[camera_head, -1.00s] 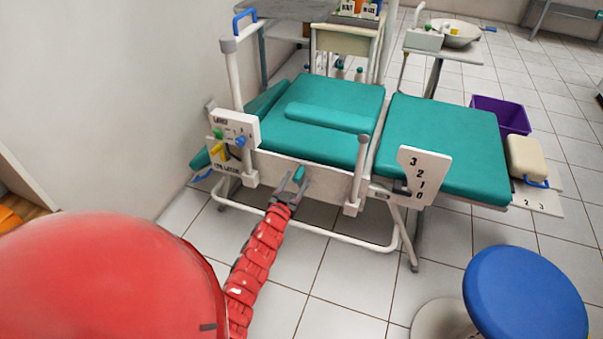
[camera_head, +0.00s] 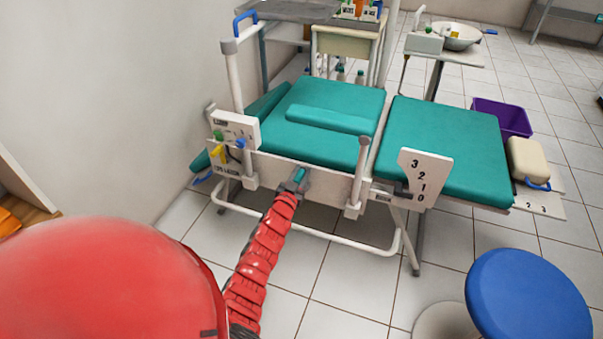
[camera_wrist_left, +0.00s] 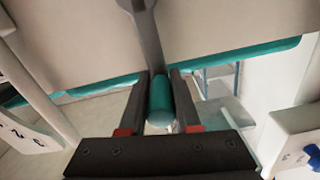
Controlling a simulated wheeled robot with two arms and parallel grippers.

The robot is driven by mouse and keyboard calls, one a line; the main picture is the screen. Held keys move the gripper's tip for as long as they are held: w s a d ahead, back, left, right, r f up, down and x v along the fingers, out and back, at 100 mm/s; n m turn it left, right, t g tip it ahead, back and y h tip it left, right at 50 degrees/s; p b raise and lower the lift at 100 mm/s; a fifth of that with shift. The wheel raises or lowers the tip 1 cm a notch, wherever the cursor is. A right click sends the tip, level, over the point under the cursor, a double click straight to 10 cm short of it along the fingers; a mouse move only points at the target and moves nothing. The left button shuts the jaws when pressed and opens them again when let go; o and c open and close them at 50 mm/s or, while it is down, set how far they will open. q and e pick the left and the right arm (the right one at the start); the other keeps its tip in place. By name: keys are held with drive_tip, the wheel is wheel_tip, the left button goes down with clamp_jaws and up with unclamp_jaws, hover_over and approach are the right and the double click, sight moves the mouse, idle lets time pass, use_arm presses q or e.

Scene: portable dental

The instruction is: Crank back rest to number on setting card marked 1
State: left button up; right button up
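The teal crank handle (camera_head: 299,175) sticks out from the white side rail (camera_head: 325,187) of the teal dental couch (camera_head: 345,100). In the left wrist view the handle (camera_wrist_left: 160,100) lies between the two fingers of my left gripper (camera_wrist_left: 160,95), below a grey crank arm (camera_wrist_left: 148,40). Whether the fingers press on it is unclear. In the head view my left gripper (camera_head: 294,186) is at the handle and partly covers it. A white number plate (camera_head: 425,175) reads 3, 2, 1, 0 downward, with a dark pointer (camera_head: 402,190) low beside it. My right gripper is out of view.
A blue stool (camera_head: 528,300) stands front right. A purple bin (camera_head: 502,117) and a floor card (camera_head: 540,200) lie at right.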

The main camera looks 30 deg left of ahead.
use_arm(q)
clamp_jaws()
drive_tip(key=shift+a+r+p, duration=0.15)
drive_tip(key=shift+a+p, duration=0.05)
drive_tip(key=shift+p, duration=0.1)
idle(1.0)
